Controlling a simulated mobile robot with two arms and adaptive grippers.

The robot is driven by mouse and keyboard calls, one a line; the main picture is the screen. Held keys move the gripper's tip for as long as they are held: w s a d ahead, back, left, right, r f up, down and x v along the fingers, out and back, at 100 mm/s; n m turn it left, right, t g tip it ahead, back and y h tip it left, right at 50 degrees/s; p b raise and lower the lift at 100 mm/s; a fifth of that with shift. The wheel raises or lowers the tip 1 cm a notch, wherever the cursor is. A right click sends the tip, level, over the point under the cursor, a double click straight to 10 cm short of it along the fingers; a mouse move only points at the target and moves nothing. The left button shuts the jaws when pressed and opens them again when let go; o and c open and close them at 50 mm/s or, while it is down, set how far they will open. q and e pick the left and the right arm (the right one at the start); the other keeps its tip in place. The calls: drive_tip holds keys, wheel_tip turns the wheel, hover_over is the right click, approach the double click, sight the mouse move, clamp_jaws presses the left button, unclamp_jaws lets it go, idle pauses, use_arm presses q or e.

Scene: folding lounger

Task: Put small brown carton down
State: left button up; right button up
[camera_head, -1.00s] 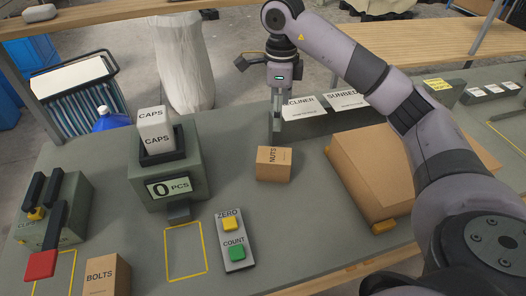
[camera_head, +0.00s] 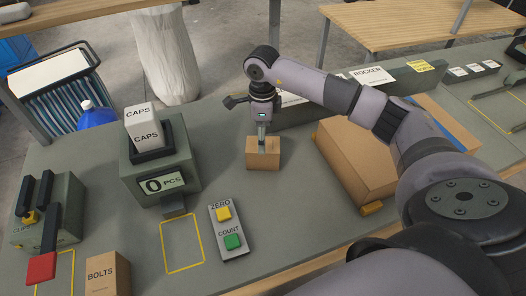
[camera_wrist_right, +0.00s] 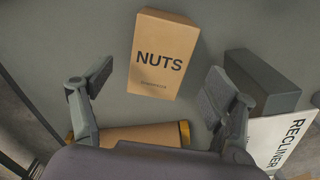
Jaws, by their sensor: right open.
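A small brown carton marked NUTS (camera_head: 263,160) stands on the grey-green bench, right of the counting scale. It also shows in the right wrist view (camera_wrist_right: 160,55). My right gripper (camera_head: 262,143) points down at this carton in the head view. In the wrist view its two fingers (camera_wrist_right: 157,86) are spread apart, with the carton between and beyond their tips; neither pad visibly touches it. Another small brown carton, marked BOLTS (camera_head: 107,275), stands at the front left. My left gripper is not in view.
The scale (camera_head: 160,180) holds CAPS boxes (camera_head: 146,133) and reads 0 PCS. A panel with ZERO and COUNT buttons (camera_head: 229,230) lies beside an empty yellow outline (camera_head: 183,244). A large brown box (camera_head: 365,165) is right of the NUTS carton. A clip device (camera_head: 48,215) stands left.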

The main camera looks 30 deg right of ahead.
drive_tip(key=shift+f+p, duration=0.7)
drive_tip(key=shift+f, duration=1.65)
drive_tip(key=c, duration=1.6)
drive_tip(key=shift+r, duration=0.1)
drive_tip(key=shift+c, duration=1)
